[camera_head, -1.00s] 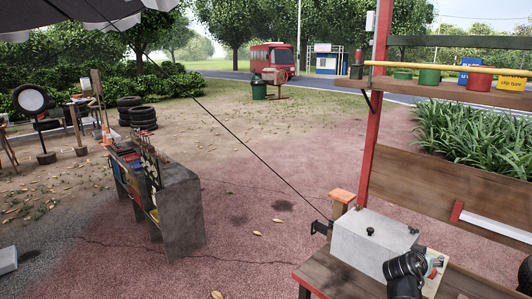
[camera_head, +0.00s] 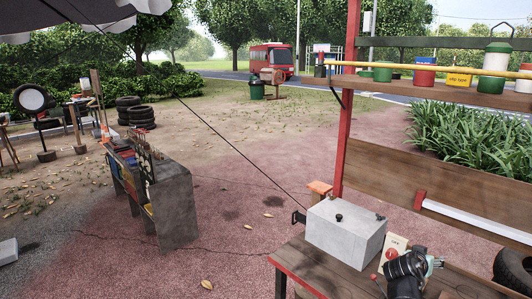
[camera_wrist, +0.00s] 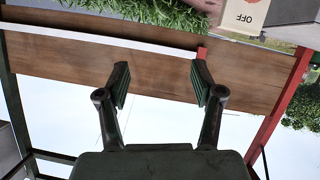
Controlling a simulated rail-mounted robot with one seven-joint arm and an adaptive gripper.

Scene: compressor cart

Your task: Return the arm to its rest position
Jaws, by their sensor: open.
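My gripper (camera_head: 437,262) is at the lower right of the head view, above the wooden cart top (camera_head: 330,268), with my dark wrist behind it. In the wrist view its two fingers (camera_wrist: 160,82) are spread apart with nothing between them. Behind them show a brown wooden board and pale sky, with the picture upside down. A light grey box (camera_head: 345,235) with black knobs stands on the cart top, left of my gripper and apart from it. A card marked OFF (camera_head: 393,250) with a red spot stands between box and gripper; it also shows in the wrist view (camera_wrist: 247,12).
A red post (camera_head: 346,130) and a shelf (camera_head: 450,92) with several cans rise behind the cart top. A yellow bar (camera_head: 420,67) runs along the shelf. A tyre (camera_head: 512,270) is at the right edge. A grey tool rack (camera_head: 175,210) stands left, with open ground between.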

